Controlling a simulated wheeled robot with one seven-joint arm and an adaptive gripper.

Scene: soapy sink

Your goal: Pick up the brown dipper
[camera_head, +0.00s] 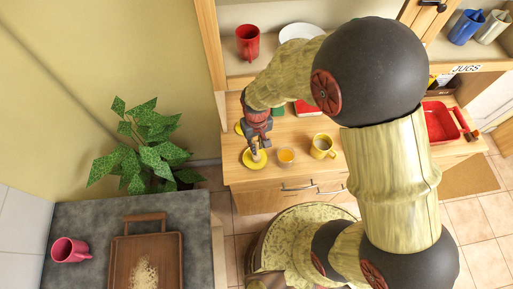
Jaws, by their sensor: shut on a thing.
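My gripper (257,140) points down over the wooden counter near its left end and is shut on the brown dipper (257,154). Only a small, light brown part of the dipper shows below the fingers. It is over a yellow saucer (247,161), and I cannot tell whether it touches the saucer. The rest of the dipper is hidden by the gripper.
A red mug (248,42) and white plate (301,31) are on the shelf behind. A red tray (440,121) lies at the right.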

